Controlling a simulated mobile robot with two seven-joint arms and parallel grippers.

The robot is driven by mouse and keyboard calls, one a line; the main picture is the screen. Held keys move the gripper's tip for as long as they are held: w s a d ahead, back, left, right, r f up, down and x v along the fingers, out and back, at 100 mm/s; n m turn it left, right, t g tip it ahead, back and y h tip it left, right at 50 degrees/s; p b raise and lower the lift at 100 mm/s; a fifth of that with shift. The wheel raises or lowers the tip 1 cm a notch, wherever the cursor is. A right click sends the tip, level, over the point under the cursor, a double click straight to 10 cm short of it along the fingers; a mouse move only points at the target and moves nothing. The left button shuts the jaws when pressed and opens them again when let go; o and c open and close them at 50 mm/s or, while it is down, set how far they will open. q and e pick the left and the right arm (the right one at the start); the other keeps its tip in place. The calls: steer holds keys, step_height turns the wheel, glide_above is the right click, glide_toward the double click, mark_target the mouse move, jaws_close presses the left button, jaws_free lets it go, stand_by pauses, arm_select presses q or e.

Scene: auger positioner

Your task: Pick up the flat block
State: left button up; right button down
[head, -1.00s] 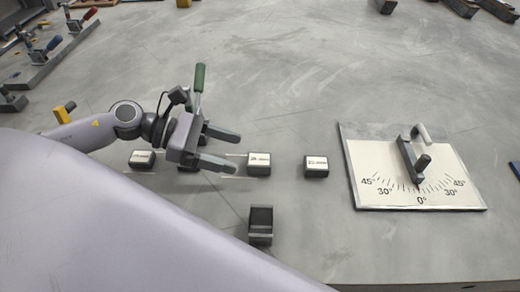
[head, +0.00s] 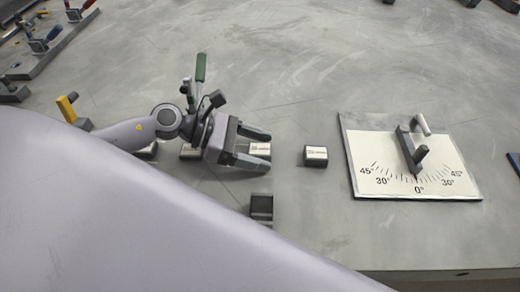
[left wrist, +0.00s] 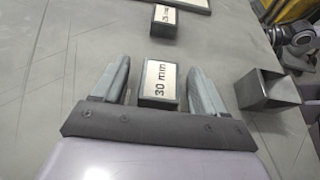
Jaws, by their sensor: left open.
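Several small dark blocks with white labelled tops stand in a row in the head view. I cannot tell from the labels which one is called the flat block. My left gripper (head: 268,148) is open, with its fingers on either side of one block (head: 260,149). In the left wrist view this block (left wrist: 161,80) reads "30 mm" and sits between the open fingertips (left wrist: 157,65), with a gap visible to the fingers. Another labelled block (head: 316,156) stands to the right in the head view; it also shows ahead in the left wrist view (left wrist: 163,20). Other blocks at left are partly hidden by my arm.
A dark open box (head: 261,208) stands near the front edge, also at right in the left wrist view (left wrist: 268,88). A white angle-scale plate (head: 371,180) with a lever (head: 412,150) lies at right. A green-handled clamp (head: 200,68) stands behind my gripper.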

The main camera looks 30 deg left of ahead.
arm_select(q)
steer(key=c, duration=1.2)
jaws_close()
steer(key=shift+r, duration=0.15)
